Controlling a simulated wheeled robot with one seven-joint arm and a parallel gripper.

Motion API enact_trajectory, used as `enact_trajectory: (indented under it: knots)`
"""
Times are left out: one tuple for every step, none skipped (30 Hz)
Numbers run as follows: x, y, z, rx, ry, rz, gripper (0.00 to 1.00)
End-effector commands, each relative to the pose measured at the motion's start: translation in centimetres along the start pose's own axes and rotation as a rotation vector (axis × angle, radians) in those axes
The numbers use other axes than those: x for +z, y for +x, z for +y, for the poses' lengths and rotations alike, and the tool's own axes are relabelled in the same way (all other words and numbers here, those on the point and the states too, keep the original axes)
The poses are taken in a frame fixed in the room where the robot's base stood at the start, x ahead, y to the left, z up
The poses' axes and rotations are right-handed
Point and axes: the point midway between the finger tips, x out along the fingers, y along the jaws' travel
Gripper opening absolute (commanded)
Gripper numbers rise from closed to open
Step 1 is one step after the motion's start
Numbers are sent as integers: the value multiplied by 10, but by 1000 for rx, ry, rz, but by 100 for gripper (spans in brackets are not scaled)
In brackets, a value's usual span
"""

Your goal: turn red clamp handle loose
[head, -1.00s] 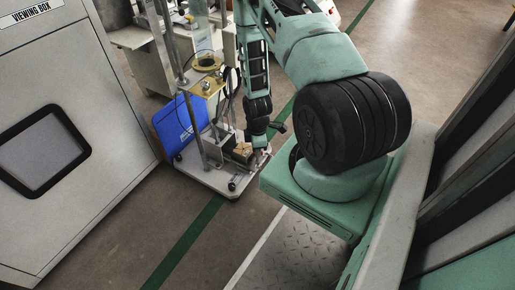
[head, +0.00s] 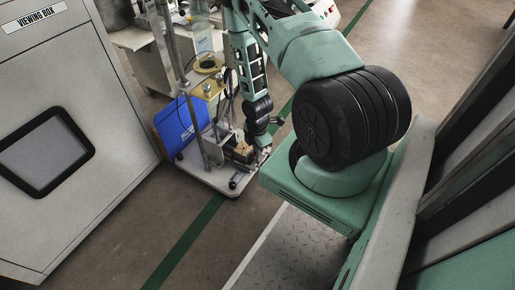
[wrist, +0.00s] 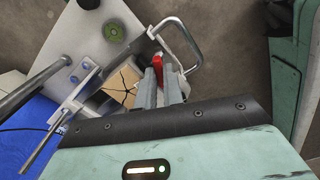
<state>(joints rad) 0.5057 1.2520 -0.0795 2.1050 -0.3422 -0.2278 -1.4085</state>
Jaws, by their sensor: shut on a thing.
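The red clamp handle (wrist: 158,66) shows in the wrist view between the two grey fingers of my gripper (wrist: 160,82). The fingers are shut on it, and only its upper part is visible. The clamp body beneath is mostly hidden by my gripper. A cracked tan tile (wrist: 122,84) sits in the fixture just left of the fingers. In the head view my gripper (head: 264,148) is low at the right edge of the rig, beside the tile (head: 243,149). The handle is too small to make out there.
The rig stands on a light base plate (head: 215,177) with metal posts. A bent metal bar handle (wrist: 190,45) is right of my fingers. A blue panel (head: 180,125) leans at the rig's left. A viewing box (head: 70,130) stands further left. Floor in front is clear.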

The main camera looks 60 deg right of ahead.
Motion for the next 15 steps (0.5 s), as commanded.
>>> enact_trajectory:
  knots:
    - [0,-2,-1,-2,-40,-1,0]
    - [0,-2,-1,-2,-66,-1,0]
    - [0,-2,-1,-2,-96,-1,0]
    - [0,-2,-1,-2,-120,0,0]
    - [0,-2,-1,-2,-142,-1,0]
    - [0,-2,-1,-2,-174,-1,0]
    - [0,-2,-1,-2,-197,-1,0]
    - [0,-2,-1,-2,-222,-1,0]
    - [0,-2,0,-2,-253,0,0]
    - [0,-2,0,-1,-276,0,0]
    - [0,-2,0,-1,-299,-1,0]
    - [0,-2,0,-2,-330,-1,0]
    - [0,-2,-1,-2,-352,-1,0]
    - [0,-2,-1,-2,-373,-1,0]
    - [0,-1,-1,-2,-394,-1,0]
